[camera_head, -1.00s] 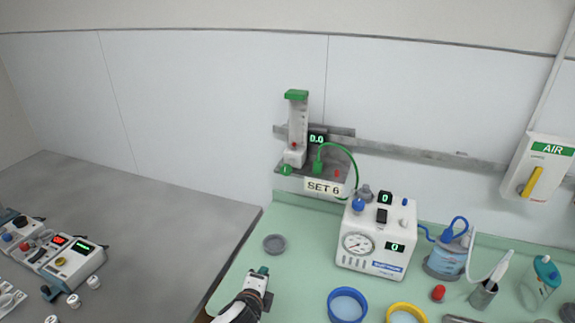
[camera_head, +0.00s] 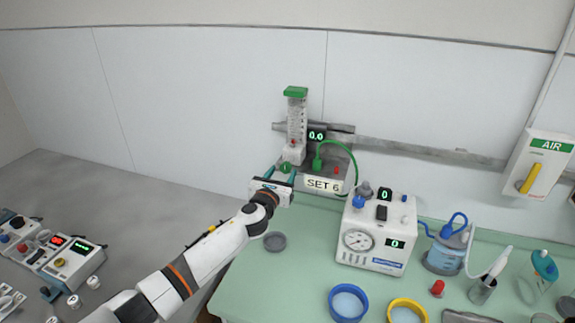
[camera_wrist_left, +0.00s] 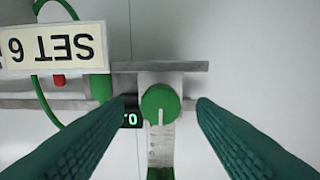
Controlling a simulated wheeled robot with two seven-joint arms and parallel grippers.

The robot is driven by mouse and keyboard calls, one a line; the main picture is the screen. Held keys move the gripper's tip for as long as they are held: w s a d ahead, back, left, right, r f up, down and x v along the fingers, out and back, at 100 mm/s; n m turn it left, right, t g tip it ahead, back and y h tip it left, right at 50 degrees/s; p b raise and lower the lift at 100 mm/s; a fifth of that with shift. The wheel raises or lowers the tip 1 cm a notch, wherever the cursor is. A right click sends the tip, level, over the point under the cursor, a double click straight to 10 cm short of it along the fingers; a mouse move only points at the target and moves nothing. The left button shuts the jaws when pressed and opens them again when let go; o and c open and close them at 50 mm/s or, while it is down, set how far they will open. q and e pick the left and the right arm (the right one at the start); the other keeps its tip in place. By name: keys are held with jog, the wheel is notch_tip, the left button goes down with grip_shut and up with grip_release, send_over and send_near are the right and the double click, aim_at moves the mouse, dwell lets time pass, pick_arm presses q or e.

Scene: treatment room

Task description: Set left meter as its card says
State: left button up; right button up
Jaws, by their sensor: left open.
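The left meter (camera_head: 297,125) is a clear upright tube with a green cap on the wall rail. Its small display (camera_head: 317,136) reads 0.0. A card (camera_head: 323,185) below it reads SET 6. The meter's green knob (camera_head: 285,168) also shows in the left wrist view (camera_wrist_left: 160,104), with a pale pointer line. My left gripper (camera_head: 283,174) is open at the knob. In the left wrist view its teal fingers (camera_wrist_left: 162,100) stand on either side of the knob, with gaps, not visibly touching it. The card appears upside down there. My right gripper is not in view.
A white box with a gauge (camera_head: 372,262) stands on the green table, right of the meter. A green hose (camera_head: 345,150) loops beside the meter.

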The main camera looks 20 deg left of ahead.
aim_at(284, 170)
pick_arm(q)
jog(key=w+b, duration=0.1)
jog(key=w, duration=0.3)
jog(key=shift+w, duration=0.75)
jog(key=c, duration=0.9)
jog(key=shift+c, duration=0.2)
